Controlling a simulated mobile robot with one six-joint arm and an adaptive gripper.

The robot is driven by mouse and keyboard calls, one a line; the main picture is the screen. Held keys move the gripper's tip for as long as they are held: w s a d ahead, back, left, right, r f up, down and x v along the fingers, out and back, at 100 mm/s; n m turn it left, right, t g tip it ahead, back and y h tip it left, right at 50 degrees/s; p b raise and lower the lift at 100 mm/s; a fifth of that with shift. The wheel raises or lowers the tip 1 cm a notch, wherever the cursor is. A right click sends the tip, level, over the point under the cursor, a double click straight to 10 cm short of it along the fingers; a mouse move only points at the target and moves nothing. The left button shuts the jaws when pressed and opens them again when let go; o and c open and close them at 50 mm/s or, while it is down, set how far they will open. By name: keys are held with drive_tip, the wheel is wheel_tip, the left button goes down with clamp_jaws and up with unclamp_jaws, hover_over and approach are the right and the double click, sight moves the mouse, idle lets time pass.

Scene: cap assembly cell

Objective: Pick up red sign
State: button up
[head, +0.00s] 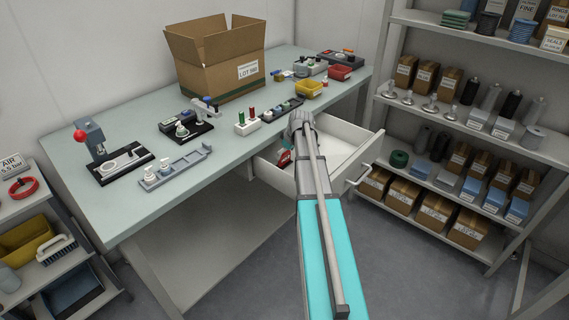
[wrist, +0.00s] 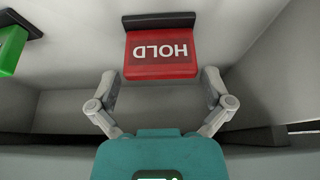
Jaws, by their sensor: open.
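The red sign (wrist: 161,58), marked HOLD, lies in the open white drawer, seen upside down in the wrist view with a black strip along its far edge. In the head view a bit of red and white at the drawer's left side (head: 284,158) shows, mostly hidden by my arm. My gripper (wrist: 158,84) is open, its two fingers spread to either side of the sign's near edge. Nothing is between the fingers except the near part of the sign. Whether the fingers touch it, I cannot tell.
A green sign (wrist: 12,48) lies to the left in the same drawer. The drawer (head: 340,147) stands open under the workbench (head: 118,205), its walls close around my gripper. A shelf rack (head: 455,133) stands to the right.

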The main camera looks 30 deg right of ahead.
idle(0.5)
drive_tip(key=c, duration=0.8)
drive_tip(key=shift+r, duration=0.1)
wheel_tip(320, 180, up, 3)
drive_tip(key=p, duration=0.3)
drive_tip(key=shift+f, duration=0.2)
drive_tip(key=s+a+r+p, duration=0.2)
drive_tip(key=s+r+p, duration=0.1)
drive_tip(key=s, duration=0.1)
drive_tip(key=s+a+r+p, duration=0.2)
drive_tip(key=s+r+p, duration=0.1)
drive_tip(key=s, duration=0.1)
drive_tip(key=s+a+r+p, duration=0.2)
drive_tip(key=s+r+p, duration=0.2)
drive_tip(key=shift+s+a+r, duration=0.1)
drive_tip(key=shift+s, duration=0.2)
